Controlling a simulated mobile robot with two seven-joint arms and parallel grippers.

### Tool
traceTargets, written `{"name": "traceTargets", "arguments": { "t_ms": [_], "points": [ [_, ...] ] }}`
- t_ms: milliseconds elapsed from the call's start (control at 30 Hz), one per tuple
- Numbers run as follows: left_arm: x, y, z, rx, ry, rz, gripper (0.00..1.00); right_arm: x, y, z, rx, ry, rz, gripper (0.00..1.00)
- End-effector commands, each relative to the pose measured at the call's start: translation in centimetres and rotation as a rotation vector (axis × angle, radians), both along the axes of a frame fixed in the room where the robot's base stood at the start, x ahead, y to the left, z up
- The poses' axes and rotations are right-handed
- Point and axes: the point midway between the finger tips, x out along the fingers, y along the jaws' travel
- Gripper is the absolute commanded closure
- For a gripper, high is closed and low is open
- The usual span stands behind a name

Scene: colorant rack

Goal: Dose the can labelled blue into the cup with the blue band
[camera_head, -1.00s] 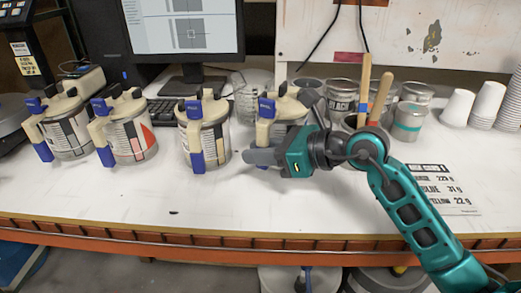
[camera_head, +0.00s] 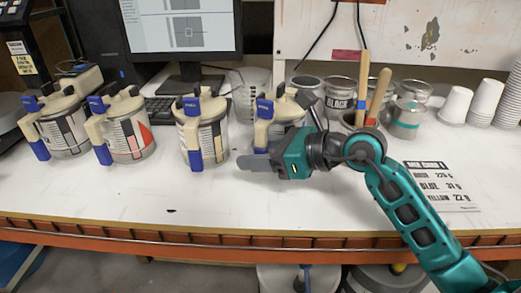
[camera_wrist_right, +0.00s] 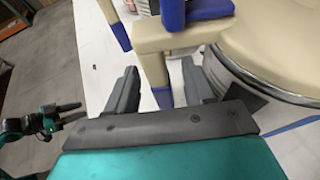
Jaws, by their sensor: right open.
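Several dispensing cans with cream lids, cream handles and blue grips stand in a row on the bench. The rightmost can (camera_head: 284,115) is partly hidden by my right gripper (camera_head: 255,164); I cannot read its label. My right gripper is open, just in front of that can. In the right wrist view its fingers (camera_wrist_right: 160,92) stand apart, with a cream handle part (camera_wrist_right: 154,75) showing between them.
A pot with wooden sticks (camera_head: 376,90), a tin marked BLACK (camera_head: 338,96) and white paper cups (camera_head: 485,100) stand at the back right. A printed sheet (camera_head: 437,187) lies at right. The bench front is clear. A monitor (camera_head: 184,30) stands behind.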

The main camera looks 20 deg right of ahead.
Motion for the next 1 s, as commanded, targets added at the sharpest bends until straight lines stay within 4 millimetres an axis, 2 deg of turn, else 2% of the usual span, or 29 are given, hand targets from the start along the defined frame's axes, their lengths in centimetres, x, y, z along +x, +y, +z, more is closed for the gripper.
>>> {"name": "traceTargets", "arguments": {
  "t_ms": [167, 300, 600, 800, 1000],
  "points": [
    [0.1, -0.3, 0.3, -0.006, 0.005, -0.003, 0.57, -0.1, -0.2, 0.1, -0.001, -0.003, -0.002, 0.47],
    [0.3, -0.6, 0.7, -0.012, -0.003, -0.008, 0.57, -2.0, -1.9, 1.0, -0.007, -0.006, -0.002, 0.47],
    [0.3, -0.7, 0.0, -0.014, 0.001, -0.01, 0.57, -6.2, -5.6, 3.0, -0.003, -0.006, -0.002, 0.47],
    [0.5, -0.8, 0.1, -0.017, -0.002, -0.012, 0.57, -8.0, -7.1, 4.0, 0.0, -0.01, -0.001, 0.47],
    [0.7, -1.0, 0.4, -0.019, -0.009, -0.014, 0.57, -8.9, -7.9, 4.6, 0.0, -0.011, 0.0, 0.47]
  ]
}}
